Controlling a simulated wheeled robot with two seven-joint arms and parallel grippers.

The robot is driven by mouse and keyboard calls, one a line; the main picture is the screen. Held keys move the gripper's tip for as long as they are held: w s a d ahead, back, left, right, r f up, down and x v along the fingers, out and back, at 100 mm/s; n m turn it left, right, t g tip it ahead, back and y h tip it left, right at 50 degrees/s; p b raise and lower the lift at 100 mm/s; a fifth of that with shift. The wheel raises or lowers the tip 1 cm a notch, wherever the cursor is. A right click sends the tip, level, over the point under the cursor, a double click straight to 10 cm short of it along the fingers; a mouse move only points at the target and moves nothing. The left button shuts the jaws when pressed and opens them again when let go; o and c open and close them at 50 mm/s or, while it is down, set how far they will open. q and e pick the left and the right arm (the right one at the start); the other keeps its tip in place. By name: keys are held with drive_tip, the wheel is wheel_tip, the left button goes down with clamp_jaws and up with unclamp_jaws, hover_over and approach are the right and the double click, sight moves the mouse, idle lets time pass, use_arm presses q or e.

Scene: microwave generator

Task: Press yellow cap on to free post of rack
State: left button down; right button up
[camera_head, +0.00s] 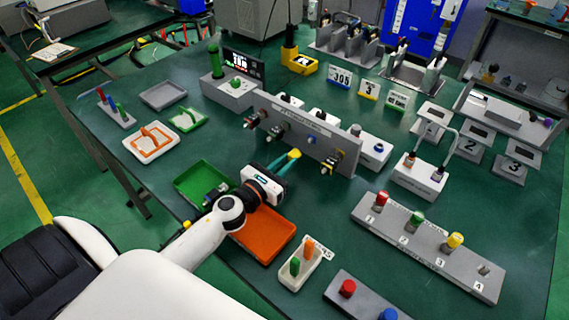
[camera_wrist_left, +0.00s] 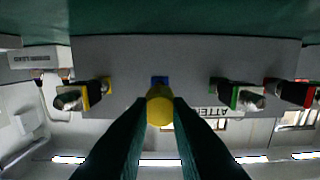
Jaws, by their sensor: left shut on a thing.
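The yellow cap (camera_wrist_left: 160,107) is between the fingers of my left gripper (camera_wrist_left: 156,120) in the left wrist view; it also shows in the head view (camera_head: 294,153). My left gripper (camera_head: 285,162) is shut on the cap in front of the grey upright rack panel (camera_head: 313,138). Behind the cap, a blue-collared post (camera_wrist_left: 160,80) shows on the panel, partly covered by it. Whether cap and post touch is unclear. Capped posts stand on both sides: yellow-collared (camera_wrist_left: 80,95), green-collared (camera_wrist_left: 237,95) and red-collared (camera_wrist_left: 291,93). My right gripper is not in view.
A green tray (camera_head: 190,181) and an orange tray (camera_head: 281,240) lie near my left arm. A numbered grey block (camera_head: 425,248) with red, green and yellow caps stands right. A white bin (camera_head: 310,270) holds green and orange pieces.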

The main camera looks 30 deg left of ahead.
use_arm(q)
drive_tip(key=shift+w+d, duration=0.2)
drive_tip(key=shift+w, duration=1.15)
drive_tip(key=shift+w+d, duration=0.2)
drive_tip(key=shift+w, duration=1.3)
drive_tip(key=shift+w, duration=0.3)
drive_tip(key=c, duration=1.3)
unclamp_jaws()
drive_tip(key=shift+o, duration=0.2)
